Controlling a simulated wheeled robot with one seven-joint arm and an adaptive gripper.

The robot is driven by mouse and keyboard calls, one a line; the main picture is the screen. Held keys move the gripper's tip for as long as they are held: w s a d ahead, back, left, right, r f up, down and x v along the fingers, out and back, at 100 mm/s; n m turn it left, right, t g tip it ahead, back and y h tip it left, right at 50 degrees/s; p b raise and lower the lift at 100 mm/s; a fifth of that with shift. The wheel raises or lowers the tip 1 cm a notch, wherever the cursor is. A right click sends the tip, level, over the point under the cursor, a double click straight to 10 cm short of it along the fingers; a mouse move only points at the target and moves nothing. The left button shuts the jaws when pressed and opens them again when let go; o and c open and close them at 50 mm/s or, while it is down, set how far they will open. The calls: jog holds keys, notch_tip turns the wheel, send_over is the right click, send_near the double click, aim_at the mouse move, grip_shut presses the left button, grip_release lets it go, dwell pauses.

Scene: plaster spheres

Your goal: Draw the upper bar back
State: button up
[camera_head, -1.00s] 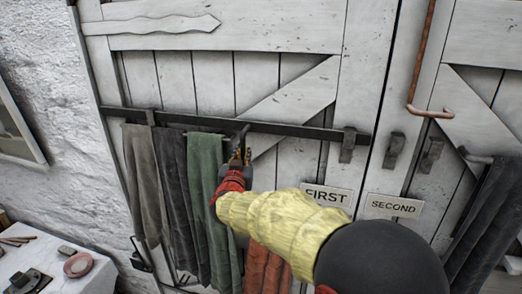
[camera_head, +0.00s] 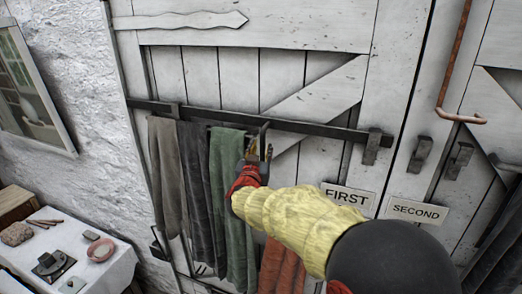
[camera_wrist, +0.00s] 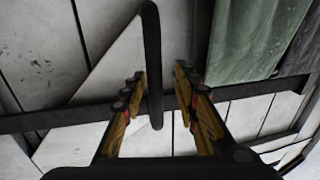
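The upper bar (camera_head: 320,129) is a long dark flat bar lying across the white plank door. Its right end passes through a bracket (camera_head: 373,146) near the door's edge. A dark handle (camera_head: 265,134) stands out from the bar; in the wrist view this handle (camera_wrist: 152,60) is a bent rod hanging down between the fingers. My gripper (camera_head: 258,152) is at the handle, and in the wrist view my gripper (camera_wrist: 160,92) is open, with a finger on each side of the rod and gaps showing. Whether a finger touches the rod is unclear.
Grey, dark and green cloths (camera_head: 228,200) hang beside my gripper on its left. Signs FIRST (camera_head: 347,197) and SECOND (camera_head: 417,211) are on the doors. A rusty rod (camera_head: 455,60) is at right. A white-covered table (camera_head: 110,272) with small items stands at lower left.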

jog(key=s+a, duration=0.1)
jog(key=s, duration=1.1)
jog(key=shift+a, duration=0.2)
